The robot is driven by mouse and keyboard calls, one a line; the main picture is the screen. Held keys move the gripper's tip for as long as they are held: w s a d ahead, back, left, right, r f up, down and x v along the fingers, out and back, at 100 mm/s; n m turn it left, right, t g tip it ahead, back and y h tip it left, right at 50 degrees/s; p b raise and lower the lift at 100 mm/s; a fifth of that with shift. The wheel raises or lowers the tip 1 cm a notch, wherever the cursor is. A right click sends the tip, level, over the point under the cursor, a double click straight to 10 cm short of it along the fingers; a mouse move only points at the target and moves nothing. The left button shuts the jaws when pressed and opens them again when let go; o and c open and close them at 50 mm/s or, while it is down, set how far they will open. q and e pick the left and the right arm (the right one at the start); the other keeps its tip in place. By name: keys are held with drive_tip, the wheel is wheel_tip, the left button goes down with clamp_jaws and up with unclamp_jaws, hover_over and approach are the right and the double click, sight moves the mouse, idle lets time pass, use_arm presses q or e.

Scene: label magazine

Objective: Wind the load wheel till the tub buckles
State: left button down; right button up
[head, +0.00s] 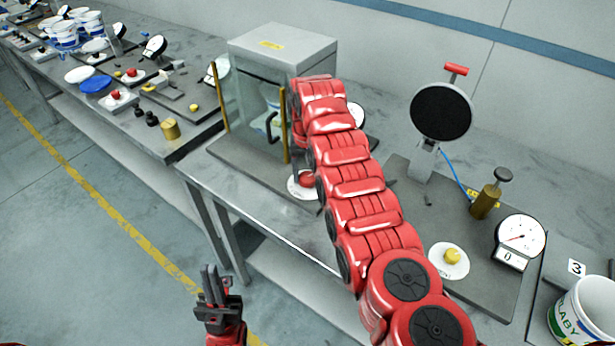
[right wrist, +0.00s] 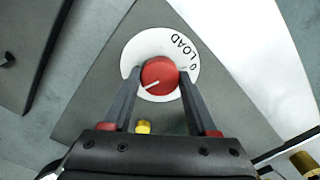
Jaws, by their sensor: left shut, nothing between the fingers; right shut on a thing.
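The load wheel is a red knob (right wrist: 160,76) with a white pointer line, on a white disc (right wrist: 133,52) marked "0 LOAD". In the right wrist view my right gripper (right wrist: 159,80) is shut on the knob, one finger on each side. The pointer line points to the lower left, away from the 0. In the head view the knob (head: 307,180) shows in front of the cabinet, beside my right arm. A white and blue tub (head: 269,97) stands behind the cabinet's glass, partly hidden. My left gripper (head: 212,285) is shut and empty, low over the floor.
The grey cabinet (head: 283,45) has a glass front and a black handle (head: 271,127). A dial is partly hidden behind my right arm. Floor at left is clear.

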sight(308, 176)
idle(0.4)
drive_tip(key=o, duration=1.4)
drive_tip(key=shift+r, duration=0.6)
wheel_tip(308, 176, up, 5)
drive_tip(key=shift+f+b, duration=0.1)
drive_tip(key=shift+b, duration=0.7)
wheel_tip(308, 176, up, 12)
drive_tip(key=p, duration=1.1)
drive_tip(key=shift+f+p, duration=0.2)
drive_tip(key=shift+p, duration=0.1)
drive_tip(key=shift+f, duration=0.1)
